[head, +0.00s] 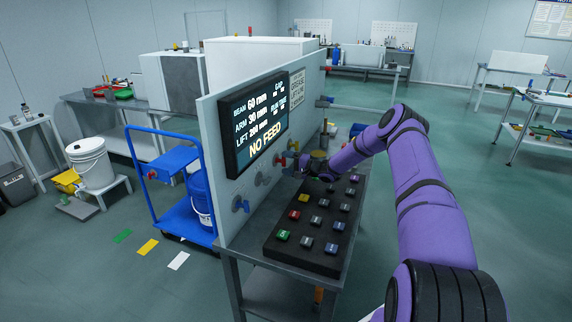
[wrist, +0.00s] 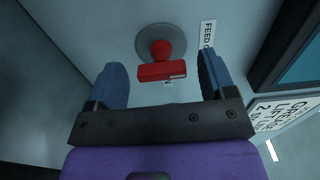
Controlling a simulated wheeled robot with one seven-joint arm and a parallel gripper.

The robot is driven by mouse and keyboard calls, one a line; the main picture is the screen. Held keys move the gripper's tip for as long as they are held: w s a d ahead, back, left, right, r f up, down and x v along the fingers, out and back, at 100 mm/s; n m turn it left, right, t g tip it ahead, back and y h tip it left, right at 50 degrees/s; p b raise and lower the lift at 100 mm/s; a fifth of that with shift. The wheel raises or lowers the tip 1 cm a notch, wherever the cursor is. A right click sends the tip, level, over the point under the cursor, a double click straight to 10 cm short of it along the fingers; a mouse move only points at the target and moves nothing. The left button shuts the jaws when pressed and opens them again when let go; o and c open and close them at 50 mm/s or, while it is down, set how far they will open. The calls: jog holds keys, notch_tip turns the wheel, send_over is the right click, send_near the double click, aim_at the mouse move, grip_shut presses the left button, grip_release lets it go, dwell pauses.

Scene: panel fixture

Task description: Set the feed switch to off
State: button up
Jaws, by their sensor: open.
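The feed switch (wrist: 162,60) is a red handle on a round grey base on the panel, in the upper middle of the wrist view. Its bar lies roughly crosswise in that view. A label reading "FEED" (wrist: 208,38) is beside it, partly cut off by my finger. My gripper (wrist: 160,82) is open, with one blue finger on each side of the red handle and gaps showing between. I cannot tell whether the fingers reach to its depth. In the head view my gripper (head: 305,165) is small and close to the panel, and its fingers are hard to make out.
The panel's display (head: 255,128) reads "NO FEED". A black button box (head: 315,222) lies on the bench under my arm. A blue cart (head: 180,205) stands left of the panel.

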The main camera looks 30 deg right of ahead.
jog(key=v, duration=1)
jog(key=shift+d, duration=0.1)
jog(key=s+a+r+n+g+y, duration=0.1)
jog(key=s+a+r+n+g, duration=0.2)
jog(key=a+r+n+g, duration=0.8)
jog(key=s+a+r+m+h, duration=0.1)
jog(key=s+a+r+h, duration=0.1)
jog(key=s+a+r, duration=0.6)
jog(key=s+a+r+m+h, duration=0.1)
jog(key=s+a+r+h, duration=0.1)
jog(key=s+a+r, duration=0.5)
jog(key=s+a+r+n+h, duration=0.1)
jog(key=s+a+r+h, duration=0.15)
jog(key=s+r, duration=0.45)
jog(key=s+a+r+h, duration=0.25)
jog(key=s+r, duration=0.25)
jog(key=s, duration=0.3)
jog(key=s+d+r+t+h, duration=0.1)
jog(key=s+d+t+h, duration=0.1)
jog(key=s, duration=1.4)
jog(key=shift+s+d+h, duration=0.2)
jog(key=shift+d+h, duration=0.05)
jog(key=shift+h, duration=0.25)
